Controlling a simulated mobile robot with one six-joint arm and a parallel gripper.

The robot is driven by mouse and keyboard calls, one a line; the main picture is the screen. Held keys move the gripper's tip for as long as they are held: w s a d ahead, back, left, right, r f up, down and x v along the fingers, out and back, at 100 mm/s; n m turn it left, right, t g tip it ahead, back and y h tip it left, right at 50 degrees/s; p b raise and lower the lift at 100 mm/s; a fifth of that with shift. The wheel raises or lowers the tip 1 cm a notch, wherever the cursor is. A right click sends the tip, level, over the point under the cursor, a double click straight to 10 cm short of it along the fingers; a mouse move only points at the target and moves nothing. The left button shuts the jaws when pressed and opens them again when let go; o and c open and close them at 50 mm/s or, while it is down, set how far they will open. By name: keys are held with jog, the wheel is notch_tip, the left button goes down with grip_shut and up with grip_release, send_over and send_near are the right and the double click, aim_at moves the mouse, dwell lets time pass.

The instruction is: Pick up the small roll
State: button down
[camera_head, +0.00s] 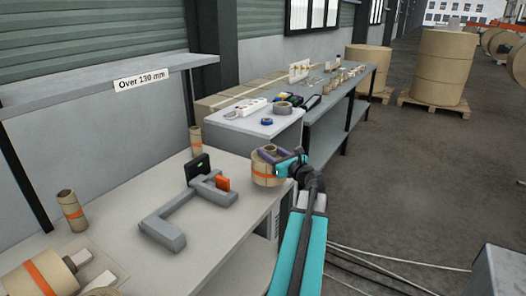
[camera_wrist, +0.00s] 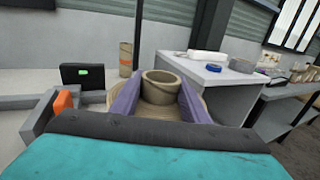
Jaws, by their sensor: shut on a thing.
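The small roll (camera_head: 266,171) is a brown kraft roll with an orange band, at the right end of the near bench in the head view. In the wrist view the roll (camera_wrist: 161,88) shows its raised core between my two purple fingers. My gripper (camera_head: 272,155) reaches it from the right, and in the wrist view my gripper (camera_wrist: 160,100) is shut on the roll's upper part. Whether the roll's underside touches the bench cannot be told.
A grey C-shaped gauge (camera_head: 180,222) with a dark display (camera_head: 197,167) and orange block lies left of the roll. Slim tubes (camera_head: 72,210) stand along the wall side. A grey cabinet (camera_head: 262,128) carrying tape and a power strip stands behind. A shelf (camera_head: 100,82) labelled "Over 130 mm" hangs above.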

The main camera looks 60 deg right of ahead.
jog(key=v, duration=0.5)
jog(key=r+v, duration=0.1)
jog(key=v, duration=0.2)
jog(key=shift+s+a+b, duration=0.15)
jog(key=shift+s+b, duration=0.05)
jog(key=shift+b, duration=0.2)
dwell(0.3)
